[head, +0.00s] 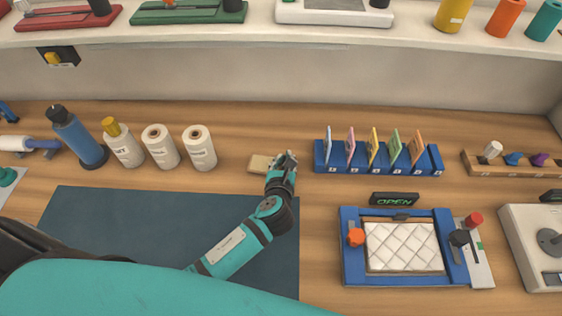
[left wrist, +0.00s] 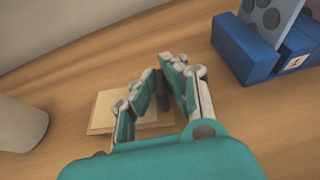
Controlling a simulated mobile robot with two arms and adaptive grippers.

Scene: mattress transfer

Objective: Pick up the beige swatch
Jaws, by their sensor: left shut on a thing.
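The beige swatch (head: 258,163) lies flat on the wooden counter, left of the blue rack. In the left wrist view, the pale swatch (left wrist: 107,106) shows on a slightly larger tan base, partly hidden by a finger. My left gripper (head: 287,156) is at its right end, pointing down. In the left wrist view, the fingers of my left gripper (left wrist: 160,85) are close together with a dark upright piece between them, so it is shut on the swatch at this end. The exact contact is hidden. My right gripper is not in view.
The blue rack (head: 380,170) with several upright colored cards stands just right of the gripper. White bottles (head: 200,150) stand to the left. A blue frame with a quilted white pad (head: 403,246) lies front right. A dark mat (head: 120,225) covers the front left. A shelf runs above.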

